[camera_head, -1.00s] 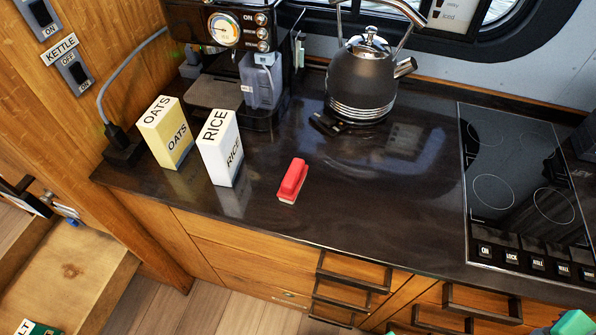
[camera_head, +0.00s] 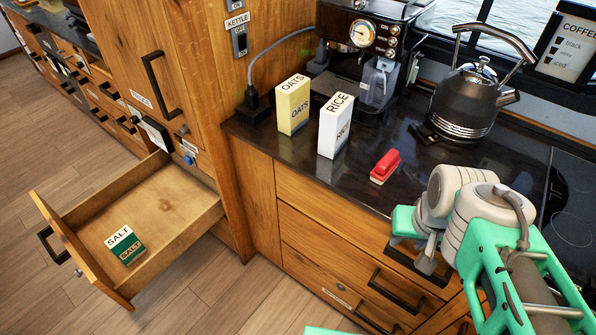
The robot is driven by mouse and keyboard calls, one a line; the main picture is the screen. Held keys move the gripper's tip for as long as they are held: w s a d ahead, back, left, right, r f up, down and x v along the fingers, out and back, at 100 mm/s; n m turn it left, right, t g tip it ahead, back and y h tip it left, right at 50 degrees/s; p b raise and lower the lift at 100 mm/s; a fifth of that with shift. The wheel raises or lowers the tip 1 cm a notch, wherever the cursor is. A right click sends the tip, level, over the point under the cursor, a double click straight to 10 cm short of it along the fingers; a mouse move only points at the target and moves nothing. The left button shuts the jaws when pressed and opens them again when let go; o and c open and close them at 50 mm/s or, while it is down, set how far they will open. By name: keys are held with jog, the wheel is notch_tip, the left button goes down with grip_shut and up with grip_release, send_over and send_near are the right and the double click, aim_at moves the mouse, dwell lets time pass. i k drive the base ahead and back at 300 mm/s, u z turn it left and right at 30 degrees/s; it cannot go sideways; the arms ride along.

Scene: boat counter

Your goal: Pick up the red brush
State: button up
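The red brush (camera_head: 385,165) lies on the dark counter, red back up, just right of the white rice box. Nothing covers it in this view. My gripper (camera_head: 418,242) is at the end of the green and grey arm, over the counter's front edge. It is to the right of the brush and nearer the camera, apart from it. Its fingers are small and partly hidden by my arm, so I cannot tell whether they are open or shut.
The oats box (camera_head: 292,105) and rice box (camera_head: 335,125) stand left of the brush. A coffee machine (camera_head: 362,50) and kettle (camera_head: 470,100) stand behind. An open drawer (camera_head: 165,205) at lower left holds a salt box (camera_head: 125,245). A cooktop (camera_head: 575,205) is at right.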

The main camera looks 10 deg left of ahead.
aim_at(385, 169)
jog(key=u, duration=1.7)
jog(key=i, duration=1)
